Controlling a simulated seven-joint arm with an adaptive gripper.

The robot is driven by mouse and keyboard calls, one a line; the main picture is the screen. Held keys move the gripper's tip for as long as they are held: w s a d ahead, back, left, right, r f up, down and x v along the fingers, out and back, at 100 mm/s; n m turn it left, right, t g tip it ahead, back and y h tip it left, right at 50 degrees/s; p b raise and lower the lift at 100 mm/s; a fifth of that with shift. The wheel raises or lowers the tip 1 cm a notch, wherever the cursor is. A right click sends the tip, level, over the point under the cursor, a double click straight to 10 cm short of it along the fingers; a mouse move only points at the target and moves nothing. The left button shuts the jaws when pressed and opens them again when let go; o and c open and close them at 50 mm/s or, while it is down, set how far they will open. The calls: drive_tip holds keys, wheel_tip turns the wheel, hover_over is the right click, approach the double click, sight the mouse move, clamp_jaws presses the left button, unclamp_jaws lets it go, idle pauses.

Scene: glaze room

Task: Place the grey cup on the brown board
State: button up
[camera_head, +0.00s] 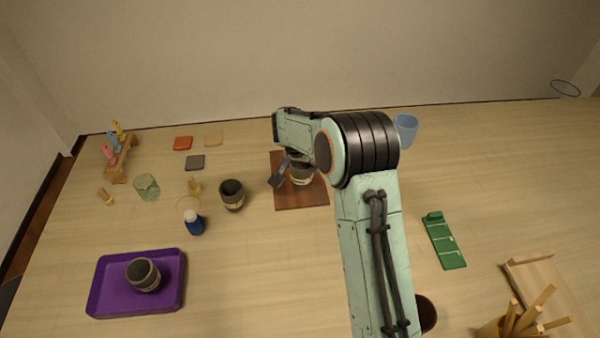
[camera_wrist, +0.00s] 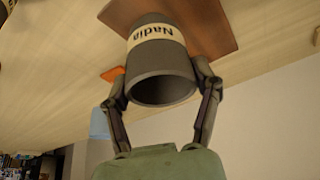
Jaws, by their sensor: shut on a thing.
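My gripper (camera_head: 289,172) is over the brown board (camera_head: 300,198). It is shut on a grey cup (camera_head: 302,177) with a cream label band. In the wrist view, the fingers of my gripper (camera_wrist: 162,88) press on both sides of the grey cup (camera_wrist: 160,72), whose band reads "Nadia". The brown board (camera_wrist: 205,25) shows behind the cup's base. I cannot tell whether the base touches the board. My arm hides part of the board and cup in the head view.
A similar dark cup (camera_head: 232,196) stands left of the board, and another (camera_head: 141,276) is on the purple tray (camera_head: 105,290). A blue-and-white bottle (camera_head: 194,224), a green glass (camera_head: 147,187) and small tiles (camera_head: 195,162) are left. A blue cup (camera_head: 406,128) stands behind right.

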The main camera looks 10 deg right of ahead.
drive_tip(key=shift+w+f, duration=0.85)
drive_tip(key=shift+f, duration=0.2)
drive_tip(key=shift+w+f, duration=0.1)
drive_tip(key=shift+f, duration=1.5)
drive_tip(key=shift+f, duration=0.15)
drive_tip(key=o, duration=1.2)
drive_tip(key=shift+o, duration=0.2)
